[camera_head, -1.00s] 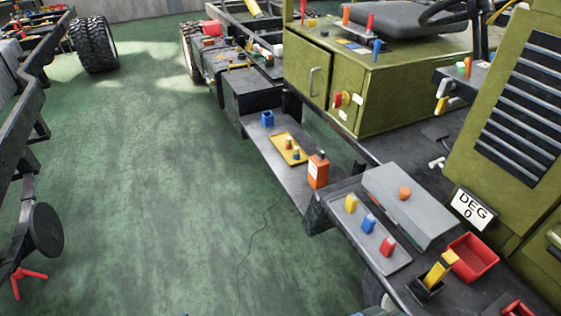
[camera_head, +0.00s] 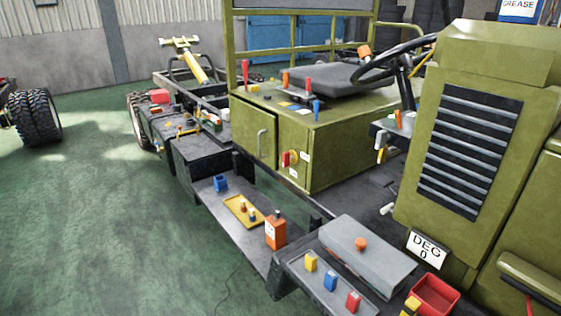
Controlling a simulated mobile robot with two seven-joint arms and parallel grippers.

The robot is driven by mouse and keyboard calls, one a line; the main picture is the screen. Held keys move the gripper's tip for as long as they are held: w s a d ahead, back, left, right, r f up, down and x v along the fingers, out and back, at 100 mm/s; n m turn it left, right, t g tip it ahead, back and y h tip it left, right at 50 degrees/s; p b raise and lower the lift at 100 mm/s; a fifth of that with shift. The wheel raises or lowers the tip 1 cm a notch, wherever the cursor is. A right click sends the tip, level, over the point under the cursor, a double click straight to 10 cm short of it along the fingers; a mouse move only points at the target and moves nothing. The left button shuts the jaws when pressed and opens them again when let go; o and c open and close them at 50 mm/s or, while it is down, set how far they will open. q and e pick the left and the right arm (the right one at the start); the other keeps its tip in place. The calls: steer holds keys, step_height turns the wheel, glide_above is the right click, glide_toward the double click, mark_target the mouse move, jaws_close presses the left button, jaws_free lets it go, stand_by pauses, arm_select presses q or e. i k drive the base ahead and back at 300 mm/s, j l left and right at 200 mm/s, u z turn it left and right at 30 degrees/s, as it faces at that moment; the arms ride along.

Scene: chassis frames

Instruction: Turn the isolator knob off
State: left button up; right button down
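The isolator knob looks to be the red knob (camera_head: 286,159) on a yellow plate (camera_head: 294,156), on the side of the olive green cabinet (camera_head: 330,150) under the seat. Small white labels sit beside and below it. It is too small to tell which way the knob is turned. Neither of my grippers shows in the head view.
A cabinet door with a grey handle (camera_head: 262,145) is left of the knob. Below, a step (camera_head: 215,205) holds a blue cup (camera_head: 220,183), a yellow tray (camera_head: 236,203) and an orange can (camera_head: 275,232). A grey box (camera_head: 345,252) stands nearer. Green floor (camera_head: 100,230) is clear at left.

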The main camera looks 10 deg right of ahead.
mark_target(286, 157)
steer(key=i+j, duration=0.3)
steer(key=i, duration=0.15)
steer(key=i+j, duration=0.25)
steer(key=i, duration=0.2)
steer(key=i+j, duration=0.3)
steer(key=i, duration=0.15)
steer(key=i+j+z, duration=0.15)
steer(key=z, duration=0.2)
steer(key=i+j+z, duration=0.4)
steer(key=z, duration=0.25)
